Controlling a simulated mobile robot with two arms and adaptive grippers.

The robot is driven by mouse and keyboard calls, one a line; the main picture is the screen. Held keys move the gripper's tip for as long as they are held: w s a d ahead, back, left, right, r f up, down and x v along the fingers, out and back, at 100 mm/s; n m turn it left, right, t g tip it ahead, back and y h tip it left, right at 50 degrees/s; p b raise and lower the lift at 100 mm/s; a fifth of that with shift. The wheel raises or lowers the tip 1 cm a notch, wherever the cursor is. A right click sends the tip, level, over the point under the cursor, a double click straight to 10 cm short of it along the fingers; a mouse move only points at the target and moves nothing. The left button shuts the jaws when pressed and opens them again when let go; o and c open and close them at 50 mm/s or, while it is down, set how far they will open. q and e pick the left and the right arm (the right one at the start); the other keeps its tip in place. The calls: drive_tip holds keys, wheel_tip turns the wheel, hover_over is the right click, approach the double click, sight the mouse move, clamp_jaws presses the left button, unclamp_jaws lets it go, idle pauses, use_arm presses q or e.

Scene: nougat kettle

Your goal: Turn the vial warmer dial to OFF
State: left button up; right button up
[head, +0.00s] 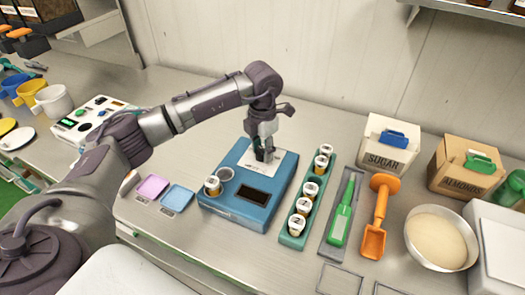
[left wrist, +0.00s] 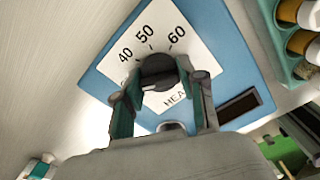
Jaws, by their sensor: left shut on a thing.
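The vial warmer (head: 247,188) is a blue box on the counter with a white dial plate, a dark display and a round well. My left gripper (head: 264,150) reaches down over the plate and is shut on the dial, which it mostly hides in the head view. In the left wrist view the black dial (left wrist: 158,70) sits between the two fingers of my left gripper (left wrist: 161,90). The plate (left wrist: 158,28) reads 40, 50, 60 and part of a word starting HEA. A pale mark shows on the dial's lower edge. I cannot see an OFF label. My right gripper is not in view.
A capped vial (head: 213,185) stands on the warmer's left side. A green rack (head: 284,240) of several vials is close on its right. Pink (head: 153,187) and blue (head: 177,198) trays lie left. An orange scoop (head: 376,220), a bowl (head: 437,237) and sugar box (head: 389,150) are farther right.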

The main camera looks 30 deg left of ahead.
sight(262, 149)
use_arm(q)
drive_tip(key=shift+n, duration=0.6)
drive_tip(key=o, duration=1.1)
drive_tip(key=shift+o, duration=0.2)
drive_tip(key=shift+r, duration=0.15)
wheel_tip(262, 149, up, 12)
